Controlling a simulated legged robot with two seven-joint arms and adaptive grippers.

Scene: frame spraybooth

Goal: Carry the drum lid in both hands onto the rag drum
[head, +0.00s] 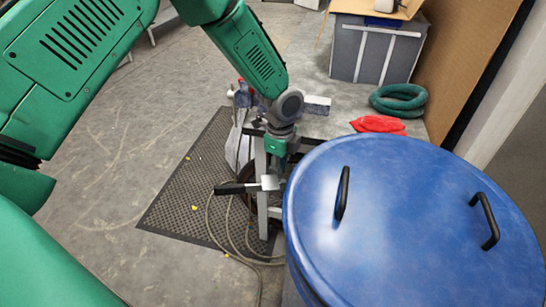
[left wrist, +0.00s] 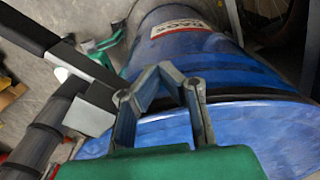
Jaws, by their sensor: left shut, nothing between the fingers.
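The blue drum lid (head: 410,220), with two black handles (head: 342,193) (head: 486,221), lies flat on top of a blue drum (head: 296,285). The drum's side, with a white and red label (left wrist: 180,28), shows in the left wrist view (left wrist: 200,60), where the lid's rim (left wrist: 250,125) also appears. Whether the lid is fully seated all round I cannot tell. My left gripper (head: 275,160) is left of the lid's edge, apart from both handles. Its fingers (left wrist: 165,75) are shut and empty in the left wrist view. My right gripper is not in view.
A black-handled tool (head: 238,188) on a metal stand (head: 262,195) is beside my left gripper. A perforated mat (head: 180,205) with loose hoses (head: 235,240) lies below. A red cloth (head: 378,124), green coiled hose (head: 398,100) and grey bin (head: 375,52) are behind. Left floor is clear.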

